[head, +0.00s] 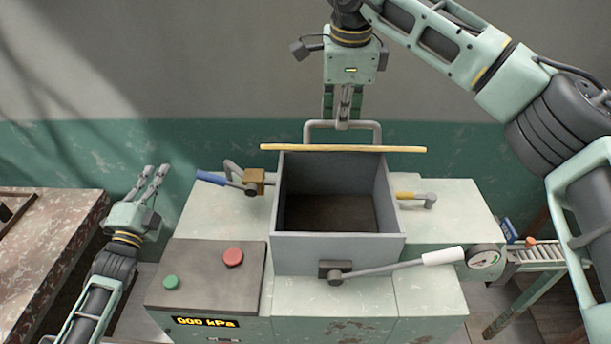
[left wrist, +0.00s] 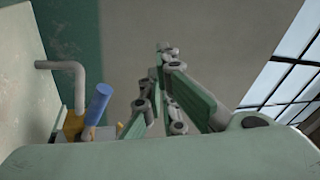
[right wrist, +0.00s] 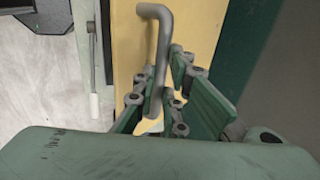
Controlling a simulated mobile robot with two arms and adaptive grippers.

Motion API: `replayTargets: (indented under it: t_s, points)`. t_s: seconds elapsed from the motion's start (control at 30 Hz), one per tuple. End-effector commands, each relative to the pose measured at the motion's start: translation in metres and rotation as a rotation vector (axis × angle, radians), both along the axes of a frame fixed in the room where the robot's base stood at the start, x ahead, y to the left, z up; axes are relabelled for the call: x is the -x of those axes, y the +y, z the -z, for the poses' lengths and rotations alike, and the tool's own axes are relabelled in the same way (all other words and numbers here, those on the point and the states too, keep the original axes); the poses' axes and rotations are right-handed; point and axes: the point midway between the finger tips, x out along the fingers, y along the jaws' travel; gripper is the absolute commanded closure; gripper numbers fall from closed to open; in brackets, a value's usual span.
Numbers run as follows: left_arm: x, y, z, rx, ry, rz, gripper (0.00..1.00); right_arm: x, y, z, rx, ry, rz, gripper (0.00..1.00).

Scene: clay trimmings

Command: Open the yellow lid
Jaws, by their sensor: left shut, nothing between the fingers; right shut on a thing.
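The yellow lid (head: 395,149) is swung up and shows nearly edge-on along the back rim of the grey box (head: 340,252). The box's mouth is open and its dark inside shows. The lid's yellow face fills part of the right wrist view (right wrist: 126,45). My right gripper (head: 343,122) is shut on the grey lid handle (head: 378,132), behind the lid. The bent handle also runs between the fingers in the right wrist view (right wrist: 163,45). My left gripper (head: 157,172) is shut and empty, off to the left of the machine, apart from the lid.
A blue-handled lever (head: 211,178) sticks out left of the box and a white-handled lever (head: 443,256) in front. A panel with a red button (head: 233,257) and green button (head: 170,282) is at front left. A gauge (head: 484,258) and roller conveyor (head: 540,253) are right.

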Motion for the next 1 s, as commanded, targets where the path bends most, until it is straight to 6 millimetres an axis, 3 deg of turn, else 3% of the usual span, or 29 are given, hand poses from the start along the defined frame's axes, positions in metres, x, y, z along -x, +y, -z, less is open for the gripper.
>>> replayTargets:
  t_s: [0.03, 0.1, 0.13, 0.17, 0.2, 0.3, 0.4, 0.5, 0.63, 0.77, 1.0]
  points:
    - [-0.001, -0.029, -0.033, -0.107, -0.101, 0.031, 1.00, -0.003, -0.002, 0.006, 0.005, -0.004, 0.001, 1.00]
    - [0.006, -0.071, -0.070, -0.266, -0.243, 0.063, 1.00, -0.003, -0.002, 0.006, 0.005, -0.004, 0.001, 1.00]
    - [0.019, -0.096, -0.050, -0.306, -0.264, 0.100, 1.00, -0.003, -0.002, 0.007, 0.005, -0.004, 0.001, 1.00]
    - [0.030, -0.118, -0.044, -0.348, -0.305, 0.132, 1.00, -0.003, -0.002, 0.007, 0.005, -0.004, 0.001, 1.00]
    - [0.046, -0.146, -0.039, -0.401, -0.364, 0.171, 1.00, -0.003, -0.002, 0.006, 0.005, -0.004, 0.001, 1.00]
    - [0.086, -0.207, -0.029, -0.504, -0.506, 0.260, 1.00, -0.003, -0.002, 0.006, 0.005, -0.004, 0.001, 1.00]
    - [0.123, -0.252, -0.021, -0.567, -0.627, 0.330, 1.00, -0.003, -0.002, 0.006, 0.005, -0.004, 0.001, 1.00]
    - [0.151, -0.282, -0.015, -0.603, -0.714, 0.377, 1.00, -0.003, -0.002, 0.006, 0.005, -0.004, 0.001, 1.00]
    - [0.169, -0.301, -0.013, -0.623, -0.775, 0.407, 1.00, -0.003, -0.002, 0.006, 0.005, -0.004, 0.002, 1.00]
    - [0.169, -0.312, -0.019, -0.627, -0.790, 0.414, 1.00, -0.003, -0.002, 0.006, 0.004, -0.004, 0.002, 1.00]
    - [0.150, -0.344, -0.046, -0.626, -0.791, 0.414, 1.00, -0.003, -0.002, 0.006, 0.004, -0.004, 0.002, 1.00]
